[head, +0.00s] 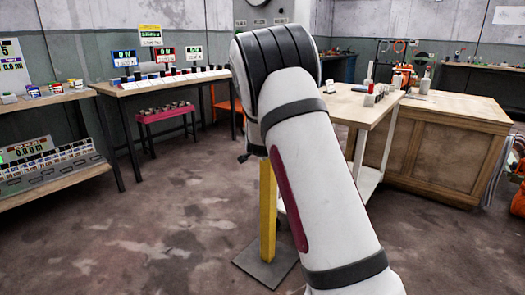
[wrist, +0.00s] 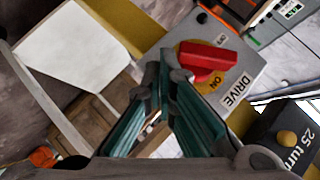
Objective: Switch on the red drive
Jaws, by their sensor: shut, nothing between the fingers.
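The red drive switch is a red rotary handle (wrist: 207,61) on a yellow disc, on a grey box (wrist: 235,88) marked DRIVE, in the wrist view. An ON label sits below the handle and a smaller label above it. I cannot tell which setting the handle is at. My gripper (wrist: 166,72) is shut and empty, its fingertips just left of the handle in the picture. I cannot tell whether they touch it. In the head view my arm hides the gripper and the switch; a yellow post (head: 267,215) on a floor plate shows behind the arm.
A dark box (wrist: 290,140) with a yellow knob and a "25 turn" label is at the lower right of the wrist view. In the head view, a light table (head: 350,108) and wooden cabinet (head: 450,150) stand right, and a bench (head: 165,83) back left. Floor in front is clear.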

